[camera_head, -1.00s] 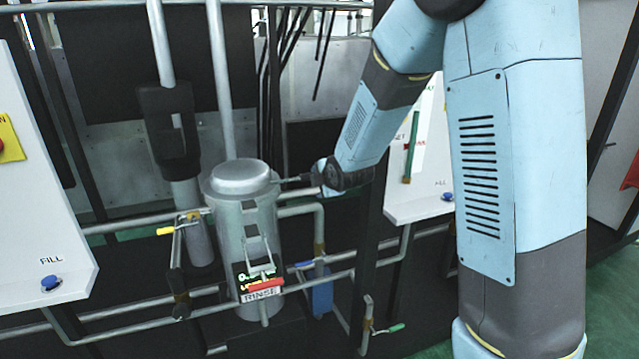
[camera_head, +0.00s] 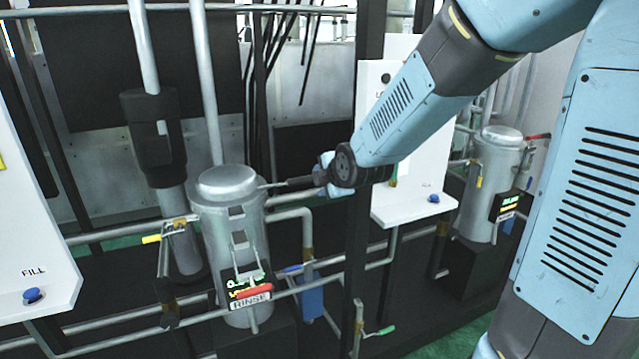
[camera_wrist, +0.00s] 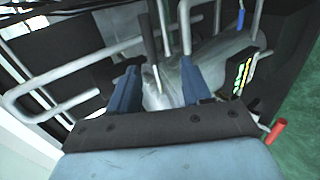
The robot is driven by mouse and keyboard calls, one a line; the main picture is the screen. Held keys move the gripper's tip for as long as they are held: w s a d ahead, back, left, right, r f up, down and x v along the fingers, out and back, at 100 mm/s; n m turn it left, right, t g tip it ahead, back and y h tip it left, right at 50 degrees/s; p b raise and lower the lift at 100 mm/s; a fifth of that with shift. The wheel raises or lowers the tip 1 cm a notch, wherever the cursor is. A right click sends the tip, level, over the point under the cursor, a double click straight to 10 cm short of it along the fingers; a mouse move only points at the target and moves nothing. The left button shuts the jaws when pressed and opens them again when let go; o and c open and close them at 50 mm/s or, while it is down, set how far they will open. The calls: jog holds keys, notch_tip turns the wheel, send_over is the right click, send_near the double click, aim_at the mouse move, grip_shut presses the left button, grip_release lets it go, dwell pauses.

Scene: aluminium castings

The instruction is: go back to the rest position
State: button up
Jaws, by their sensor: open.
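My gripper (camera_head: 285,183) is at the end of my blue arm in the head view, seen side-on close to the upper right of a grey metal canister (camera_head: 232,230) with a RINSE sign. Whether it touches the canister cannot be told from here. In the wrist view my gripper (camera_wrist: 158,80) has two blue fingers spread apart, with nothing held between them. A grey cylindrical body (camera_wrist: 220,58) shows beyond the fingers, with a dark label (camera_wrist: 243,72) to its right.
Pipes run around the canister, with a yellow-handled valve (camera_head: 152,239) at left and a green-handled valve (camera_head: 380,331) below right. A white FILL panel (camera_head: 35,235) stands at left. Another white panel (camera_head: 405,212) and a second canister (camera_head: 489,180) are at right. A red handle (camera_wrist: 276,131) shows in the wrist view.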

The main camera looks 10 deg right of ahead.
jog(key=shift+s+d+r, duration=0.1)
jog(key=shift+s+r, duration=0.1)
jog(key=shift+s, duration=0.1)
jog(key=s+d+r+m+g+h, duration=0.1)
jog(key=s+d+r+m, duration=0.1)
jog(key=s+d+m, duration=0.2)
jog(key=s+d+r+m+g+h, duration=0.1)
jog(key=s+d+m, duration=0.4)
jog(key=s+m, duration=0.5)
jog(key=s+d+r+m+g+h, duration=0.1)
jog(key=s+d+r+m+g, duration=0.2)
jog(key=s+m, duration=0.4)
jog(key=s+d+r, duration=0.1)
jog(key=s+r, duration=0.1)
jog(key=s, duration=0.3)
jog(key=shift+d, duration=0.2)
jog(key=shift+w, duration=0.1)
jog(key=shift+c, duration=0.3)
